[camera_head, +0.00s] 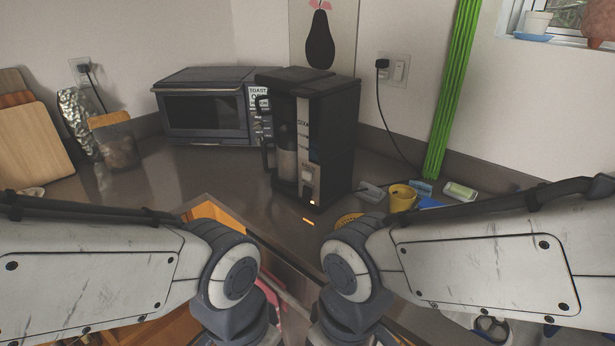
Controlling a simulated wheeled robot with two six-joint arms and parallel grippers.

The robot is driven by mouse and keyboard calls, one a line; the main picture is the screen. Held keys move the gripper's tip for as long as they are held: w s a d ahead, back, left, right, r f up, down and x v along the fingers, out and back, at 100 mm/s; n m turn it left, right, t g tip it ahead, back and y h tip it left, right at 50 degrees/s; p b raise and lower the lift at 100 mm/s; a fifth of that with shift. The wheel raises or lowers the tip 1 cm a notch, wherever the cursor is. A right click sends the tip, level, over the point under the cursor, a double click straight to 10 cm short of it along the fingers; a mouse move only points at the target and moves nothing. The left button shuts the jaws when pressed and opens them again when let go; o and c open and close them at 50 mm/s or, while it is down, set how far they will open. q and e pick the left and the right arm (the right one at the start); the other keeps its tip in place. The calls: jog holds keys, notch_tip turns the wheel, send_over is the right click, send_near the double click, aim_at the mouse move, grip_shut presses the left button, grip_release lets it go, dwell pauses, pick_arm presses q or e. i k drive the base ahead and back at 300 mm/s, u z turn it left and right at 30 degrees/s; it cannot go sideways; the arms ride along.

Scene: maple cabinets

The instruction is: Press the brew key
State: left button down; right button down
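A tall black and silver coffee machine (335,135) stands upright on the dark counter in the middle of the head view. A carafe (286,160) sits in its left side. Its front panel (309,180) has small controls and a small orange light (313,202) near the bottom. I cannot tell for sure which control is the brew key. My left and right arms come in from the lower corners, and their joints are low in front of the counter, apart from the machine. Both grippers are outside the picture, so their state does not show.
A toaster oven (205,108) stands left of the machine. Cutting boards (30,125) and a jar (117,145) are at the far left. A yellow mug (402,197) and small items lie to the right. The counter (215,180) is clear left of the machine. An orange drawer (212,214) shows below.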

aim_at(306, 175)
jog(key=z, duration=1.75)
jog(key=k, duration=0.65)
jog(key=u, duration=1.45)
jog(key=i, duration=0.5)
